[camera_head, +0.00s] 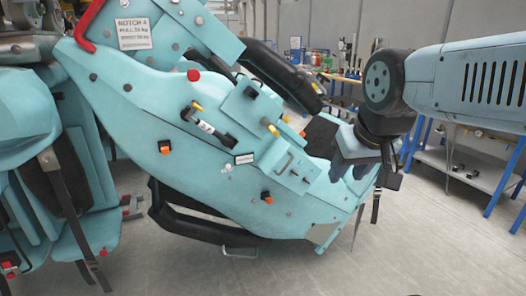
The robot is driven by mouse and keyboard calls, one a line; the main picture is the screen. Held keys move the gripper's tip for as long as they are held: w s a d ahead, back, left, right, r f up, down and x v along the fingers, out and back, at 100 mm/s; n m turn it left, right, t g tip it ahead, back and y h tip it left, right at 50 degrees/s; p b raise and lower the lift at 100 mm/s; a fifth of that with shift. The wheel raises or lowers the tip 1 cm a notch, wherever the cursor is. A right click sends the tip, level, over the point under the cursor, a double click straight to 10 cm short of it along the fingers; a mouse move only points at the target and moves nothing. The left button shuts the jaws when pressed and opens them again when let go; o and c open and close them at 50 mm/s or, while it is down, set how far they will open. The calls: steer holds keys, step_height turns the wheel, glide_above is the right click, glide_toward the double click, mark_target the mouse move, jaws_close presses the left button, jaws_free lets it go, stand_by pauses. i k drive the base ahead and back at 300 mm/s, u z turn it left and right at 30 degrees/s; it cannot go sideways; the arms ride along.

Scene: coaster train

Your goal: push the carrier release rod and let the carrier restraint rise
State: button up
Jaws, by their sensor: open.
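The teal carrier (170,135) fills the middle of the view, tilted down to the right. A short black rod (212,131) with a white label sits on its side panel, with a yellow-tipped pin (197,107) just above it. I cannot tell for sure which part is the release rod. A black padded bar (285,76), which looks like part of the restraint, slants along the upper right of the carrier. My gripper (362,172) is open at the carrier's right end, in front of or beside it. Its fingertips are partly hard to make out, and contact cannot be told.
A red bar (87,24) and a "NOTCH 4" label (134,33) are at the upper left. Another teal unit with straps (60,185) stands at the left. A workbench (465,165) stands behind at the right. The floor (420,245) at lower right is clear.

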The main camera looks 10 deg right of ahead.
mark_target(193, 75)
steer(key=k, duration=1.35)
steer(key=u, duration=0.5)
steer(key=i, duration=1.6)
steer(key=z, duration=0.55)
